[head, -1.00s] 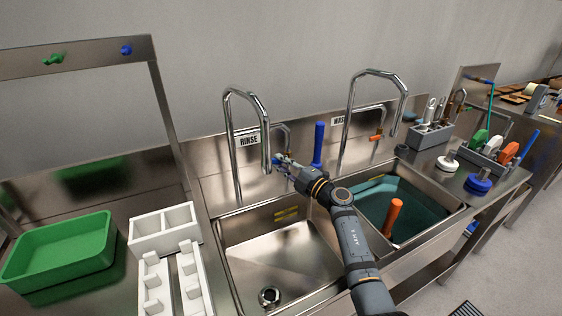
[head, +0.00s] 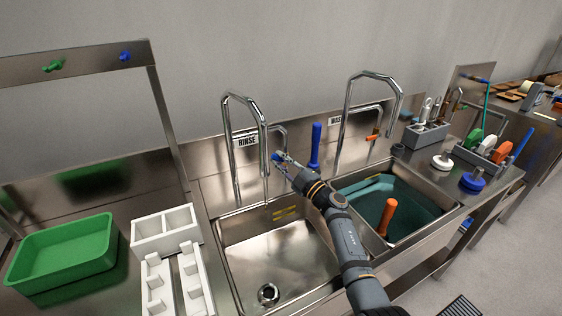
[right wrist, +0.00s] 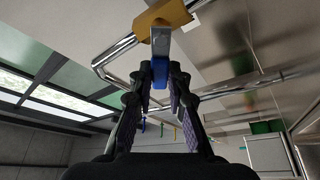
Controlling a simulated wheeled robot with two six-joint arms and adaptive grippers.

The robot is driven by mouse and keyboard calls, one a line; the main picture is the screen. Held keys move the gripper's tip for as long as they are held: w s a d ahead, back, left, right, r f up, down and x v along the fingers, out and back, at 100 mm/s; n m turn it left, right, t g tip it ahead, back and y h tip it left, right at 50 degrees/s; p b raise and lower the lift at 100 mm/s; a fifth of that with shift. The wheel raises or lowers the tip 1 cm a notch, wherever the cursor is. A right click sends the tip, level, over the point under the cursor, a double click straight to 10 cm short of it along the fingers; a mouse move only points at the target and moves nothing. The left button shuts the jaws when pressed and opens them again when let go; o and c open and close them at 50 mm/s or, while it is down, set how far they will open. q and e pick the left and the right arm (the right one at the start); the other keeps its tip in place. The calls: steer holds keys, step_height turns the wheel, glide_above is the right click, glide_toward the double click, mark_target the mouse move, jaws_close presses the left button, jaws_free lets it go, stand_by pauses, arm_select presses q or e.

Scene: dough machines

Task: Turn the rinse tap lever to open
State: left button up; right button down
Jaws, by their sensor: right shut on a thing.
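The rinse tap's curved steel spout (head: 264,140) rises over the left sink, in front of the RINSE label (head: 246,141). My right gripper (head: 280,158) is just right of this spout. In the right wrist view, the tap's blue lever (right wrist: 160,72) sits between the fingertips of my right gripper (right wrist: 160,85), which is shut on it. A grey stem joins the lever to a brass-coloured valve body (right wrist: 160,18) on a steel pipe. In the head view, the fingers hide most of the lever, so its exact angle is unclear. My left gripper is not in view.
A blue upright cylinder (head: 315,146) stands close behind my right gripper. The wash tap (head: 348,120) stands to the right, over a water-filled sink with an orange cylinder (head: 387,216). A green tub (head: 62,252) and white holders (head: 166,230) are at the left.

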steer(key=c, duration=1.3)
jaws_free()
steer(key=shift+s+d+f, duration=0.2)
steer(key=shift+s+d, duration=0.1)
steer(key=shift+d, duration=0.05)
steer(key=v, duration=1.1)
steer(key=shift+r, duration=0.15)
